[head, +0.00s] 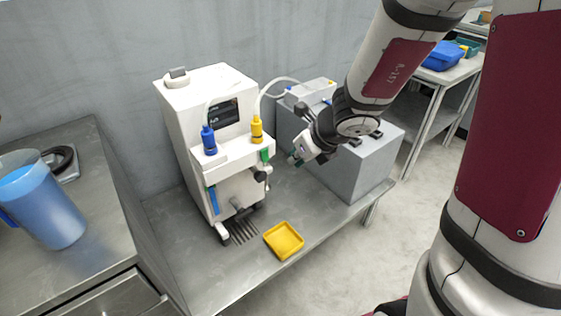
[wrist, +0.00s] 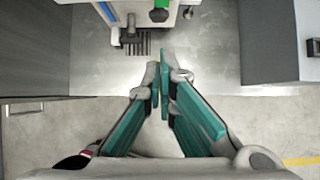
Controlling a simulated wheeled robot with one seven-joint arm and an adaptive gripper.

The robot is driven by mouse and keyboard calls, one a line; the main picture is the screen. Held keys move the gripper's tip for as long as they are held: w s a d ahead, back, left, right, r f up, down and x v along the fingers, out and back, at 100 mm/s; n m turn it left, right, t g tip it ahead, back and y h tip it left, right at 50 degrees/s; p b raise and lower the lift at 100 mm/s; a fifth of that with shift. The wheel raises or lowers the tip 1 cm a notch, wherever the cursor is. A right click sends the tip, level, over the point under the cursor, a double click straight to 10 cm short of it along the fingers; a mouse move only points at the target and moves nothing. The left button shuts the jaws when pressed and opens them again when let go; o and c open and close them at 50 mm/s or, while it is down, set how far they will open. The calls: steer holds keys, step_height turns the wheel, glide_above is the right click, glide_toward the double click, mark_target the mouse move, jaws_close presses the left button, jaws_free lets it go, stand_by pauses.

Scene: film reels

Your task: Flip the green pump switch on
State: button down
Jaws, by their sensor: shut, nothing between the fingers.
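A white machine (head: 205,125) stands on the metal bench, with a blue bottle and a yellow bottle on its front ledge. A small green part (head: 265,156) sits on its front right side, below the yellow bottle; it looks like the green switch, but its position is too small to read. A green part also shows at the top edge of the wrist view (wrist: 161,4), above a dark knob (wrist: 158,15). My gripper (head: 294,160) is right of the green part and apart from it. In the wrist view its teal fingers (wrist: 160,80) are shut and empty.
A grey box (head: 350,165) with a small white device (head: 310,92) on top stands at the right, behind my gripper. A yellow tray (head: 284,240) lies at the bench front. A blue jug (head: 45,205) stands on the left counter.

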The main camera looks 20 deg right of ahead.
mark_target(265, 155)
steer(key=w+a+r+b+x, duration=0.1)
steer(key=b+x, duration=0.4)
steer(key=x, duration=0.7)
steer(key=shift+w, duration=0.8)
steer(key=shift+b, duration=0.4)
steer(key=b, duration=0.3)
steer(key=shift+w+f+t, duration=0.1)
steer(key=shift+w+t, duration=0.2)
steer(key=shift+t, duration=0.1)
